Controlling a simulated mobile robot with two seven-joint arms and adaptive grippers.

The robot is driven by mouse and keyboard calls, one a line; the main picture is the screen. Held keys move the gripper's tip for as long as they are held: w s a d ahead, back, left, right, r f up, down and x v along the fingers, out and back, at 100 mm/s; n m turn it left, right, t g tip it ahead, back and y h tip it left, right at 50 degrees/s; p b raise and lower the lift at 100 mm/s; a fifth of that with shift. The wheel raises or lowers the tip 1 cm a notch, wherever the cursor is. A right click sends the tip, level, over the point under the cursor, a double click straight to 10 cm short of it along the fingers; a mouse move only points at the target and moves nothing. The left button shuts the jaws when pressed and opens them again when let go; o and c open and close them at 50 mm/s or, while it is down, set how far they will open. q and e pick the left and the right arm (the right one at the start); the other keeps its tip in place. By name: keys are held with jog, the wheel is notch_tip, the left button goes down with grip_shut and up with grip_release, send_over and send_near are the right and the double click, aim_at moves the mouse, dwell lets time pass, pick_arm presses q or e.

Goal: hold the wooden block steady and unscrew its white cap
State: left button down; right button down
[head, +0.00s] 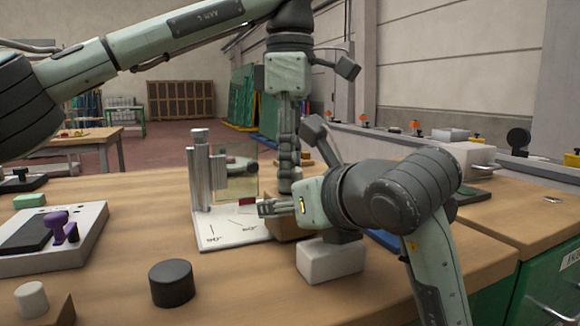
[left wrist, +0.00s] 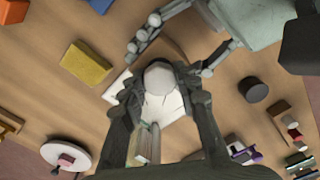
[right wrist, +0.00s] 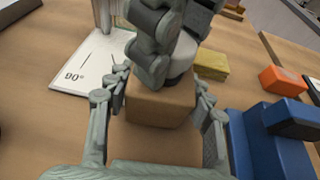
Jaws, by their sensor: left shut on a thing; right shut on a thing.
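The wooden block (head: 283,227) stands upright on the table beside a white angle plate. My right gripper (head: 278,208) is shut around its sides; in the right wrist view the block (right wrist: 160,108) sits between the two fingers (right wrist: 160,95). The white cap (right wrist: 184,70) is on top of the block, partly hidden by my left fingers. My left gripper (head: 290,172) points straight down from above and is shut on the cap. In the left wrist view the round cap (left wrist: 158,77) shows between the fingertips (left wrist: 158,85). I cannot tell whether the cap is loose.
A black cylinder (head: 171,283) stands in front left.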

pick_arm(q)
jog(key=n, duration=1.2)
jog(key=shift+n, duration=0.4)
jog(key=n, duration=1)
jog(key=shift+r, duration=0.1)
jog(key=n, duration=2)
